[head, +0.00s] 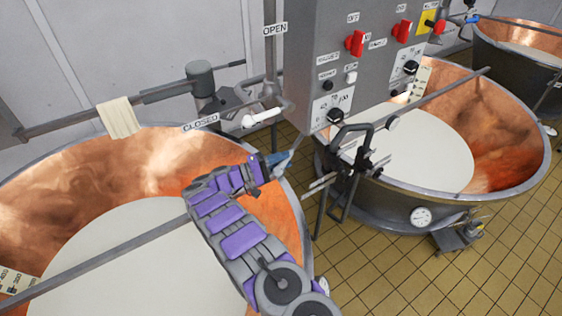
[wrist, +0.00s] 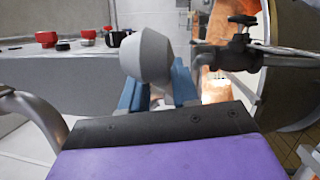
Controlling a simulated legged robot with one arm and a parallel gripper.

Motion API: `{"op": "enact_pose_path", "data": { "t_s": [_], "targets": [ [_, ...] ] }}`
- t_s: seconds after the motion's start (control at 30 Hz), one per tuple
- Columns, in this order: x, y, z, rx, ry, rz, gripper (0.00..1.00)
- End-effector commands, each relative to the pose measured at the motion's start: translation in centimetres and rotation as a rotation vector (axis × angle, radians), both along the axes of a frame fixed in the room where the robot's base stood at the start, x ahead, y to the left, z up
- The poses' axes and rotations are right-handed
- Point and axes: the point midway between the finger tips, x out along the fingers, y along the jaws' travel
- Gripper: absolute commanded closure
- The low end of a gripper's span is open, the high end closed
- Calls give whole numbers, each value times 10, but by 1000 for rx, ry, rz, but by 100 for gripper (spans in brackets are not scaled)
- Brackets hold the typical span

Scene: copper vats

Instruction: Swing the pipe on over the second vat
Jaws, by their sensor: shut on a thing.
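My gripper (head: 280,163) is at the right rim of the near left copper vat (head: 290,195), beside the gap between the vats. In the wrist view its blue jaws (wrist: 155,92) are shut on a pale grey blunt-ended piece (wrist: 148,55), which seems to be part of the pipe. In the head view that piece is hard to make out by the jaws. The second vat (head: 500,125) is to the right, copper inside with pale liquid. A dark valve with a handle (head: 352,155) stands at its left rim, also in the wrist view (wrist: 240,45).
A grey control box (head: 340,60) with red knobs rises behind the gap. A white handle (head: 265,117) is between signs reading OPEN and CLOSED. A cloth (head: 118,116) hangs on a bar at the left. A gauge (head: 421,216) is on the second vat. Tiled floor (head: 400,275) is clear at lower right.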

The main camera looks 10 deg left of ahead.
Motion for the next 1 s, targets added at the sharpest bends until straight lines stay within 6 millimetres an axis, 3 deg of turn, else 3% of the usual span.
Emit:
{"op": "enact_pose_path", "data": {
  "t_s": [0.17,0.2,0.4,0.73,1.0],
  "targets": [
    [1,-1,0,-1,-1,-5,100],
    [1,-1,0,-1,-1,-5,68],
    [0,-2,1,-1,-2,-6,50],
    [-3,2,1,0,-5,-5,50],
    [-19,39,-7,-1,-5,-2,50]
  ]
}}
